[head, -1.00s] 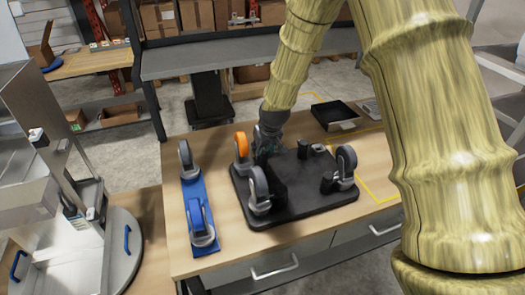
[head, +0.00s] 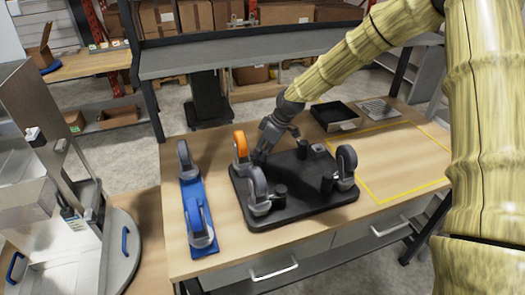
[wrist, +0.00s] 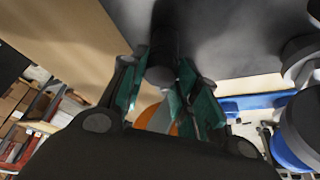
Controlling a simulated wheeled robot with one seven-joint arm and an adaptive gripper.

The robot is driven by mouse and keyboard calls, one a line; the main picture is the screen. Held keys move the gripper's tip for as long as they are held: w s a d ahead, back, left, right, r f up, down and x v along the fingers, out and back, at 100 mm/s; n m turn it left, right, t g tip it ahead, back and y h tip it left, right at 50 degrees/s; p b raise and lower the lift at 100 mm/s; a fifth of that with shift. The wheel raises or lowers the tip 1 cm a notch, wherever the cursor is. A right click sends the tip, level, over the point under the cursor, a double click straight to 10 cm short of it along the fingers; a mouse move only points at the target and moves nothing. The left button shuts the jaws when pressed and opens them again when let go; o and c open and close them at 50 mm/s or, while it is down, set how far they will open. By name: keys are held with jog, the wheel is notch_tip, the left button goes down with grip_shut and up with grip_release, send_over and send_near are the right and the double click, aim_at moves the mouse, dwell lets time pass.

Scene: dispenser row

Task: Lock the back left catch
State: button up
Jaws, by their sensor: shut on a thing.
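A black plate (head: 300,212) lies on the table with caster wheels at its corners. The orange wheel (head: 241,146) is at its back left. My gripper (head: 259,159) is low over the plate just right of that wheel. In the wrist view its green-padded fingers (wrist: 165,90) are closed on a dark round post (wrist: 163,55), apparently the back left catch. The orange wheel shows behind the fingers in the wrist view (wrist: 154,118). Similar black posts stand at the front left (head: 280,190), front right (head: 327,185) and back right (head: 302,149). The gripped post is hidden in the head view.
A blue strip (head: 191,190) with two grey wheels lies left of the plate. A grey wheel (head: 258,184) stands front left and another (head: 346,160) at the right. A black tray (head: 335,115) is behind. The yellow-outlined area (head: 400,160) is clear.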

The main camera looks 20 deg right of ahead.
jog(key=n, duration=0.1)
jog(key=n+g, duration=0.1)
jog(key=n, duration=0.1)
jog(key=shift+w+d+f+n+y+b, duration=0.1)
jog(key=shift+n+y+b, duration=0.2)
jog(key=shift+w+n+g+b, duration=0.1)
jog(key=shift+n+g+b, duration=0.6)
jog(key=shift+n, duration=1.2)
jog(key=shift+g, duration=0.3)
jog(key=o, duration=0.7)
jog(key=shift+o, duration=0.2)
jog(key=shift+r, duration=0.2)
jog(key=v, duration=1.1)
jog(key=shift+d+r, duration=0.3)
